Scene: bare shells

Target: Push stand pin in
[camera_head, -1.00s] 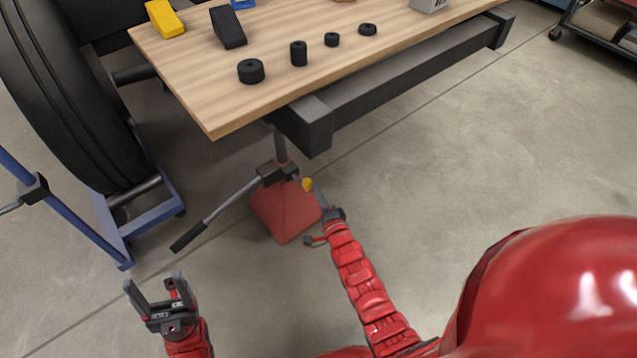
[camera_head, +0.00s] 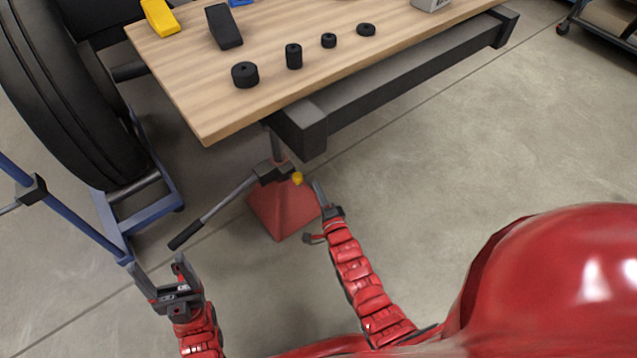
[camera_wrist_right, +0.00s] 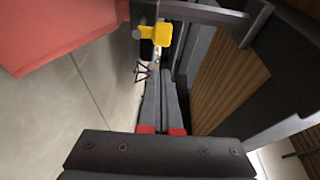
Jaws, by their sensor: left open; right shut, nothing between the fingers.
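The stand is a red pyramid base (camera_head: 277,210) under the table's near edge, with a grey post and a long dark lever handle (camera_head: 210,215). The yellow-headed pin (camera_head: 298,178) sits on the post's right side; it also shows large in the right wrist view (camera_wrist_right: 156,35). My right gripper (camera_head: 317,184) is shut and empty, its fingertips just right of the pin with a small gap in the head view. In the right wrist view the closed fingers (camera_wrist_right: 162,85) point toward the pin head. My left gripper (camera_head: 158,270) is open and empty, low at the left, below the handle's end.
A wooden table (camera_head: 200,100) with a dark beam holds several black cylinders, a black block and a yellow block (camera_head: 160,18). A large black wheel (camera_head: 60,100) in a blue frame stands at left.

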